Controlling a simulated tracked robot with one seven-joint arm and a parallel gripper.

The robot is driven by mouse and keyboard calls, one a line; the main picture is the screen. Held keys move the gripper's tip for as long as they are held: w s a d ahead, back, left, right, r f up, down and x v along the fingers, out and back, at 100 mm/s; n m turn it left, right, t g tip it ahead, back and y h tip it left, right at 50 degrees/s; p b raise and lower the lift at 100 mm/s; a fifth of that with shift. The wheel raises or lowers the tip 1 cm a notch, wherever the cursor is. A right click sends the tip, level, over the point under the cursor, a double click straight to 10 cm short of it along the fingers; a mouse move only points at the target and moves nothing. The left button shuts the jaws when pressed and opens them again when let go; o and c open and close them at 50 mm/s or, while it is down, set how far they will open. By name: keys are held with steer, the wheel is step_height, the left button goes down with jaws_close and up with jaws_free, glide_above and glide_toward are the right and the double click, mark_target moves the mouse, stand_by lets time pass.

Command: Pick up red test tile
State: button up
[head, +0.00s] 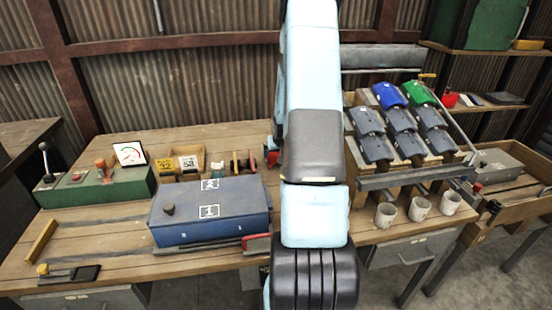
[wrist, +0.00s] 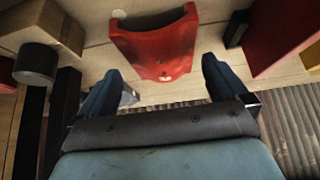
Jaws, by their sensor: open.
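The red test tile (wrist: 155,45), a curved red piece with small dark marks at its near end, lies on pale wooden planks in the wrist view. My gripper (wrist: 162,72) is open, with one dark blue finger on each side of the tile's near end. Nothing is seen held, and I cannot tell whether a finger touches the tile.
In the wrist view a wooden block with a dark cylinder (wrist: 36,63) stands left, and a red box (wrist: 278,35) stands right. In the head view a blue box (head: 190,225) lies on the bench, with blue and green tiles (head: 390,95) and white cups (head: 419,209) to the right.

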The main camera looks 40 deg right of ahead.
mark_target(277, 155)
steer(key=shift+x, duration=2.2)
steer(key=c, duration=0.8)
steer(key=shift+r, duration=0.15)
steer(key=shift+c, duration=0.2)
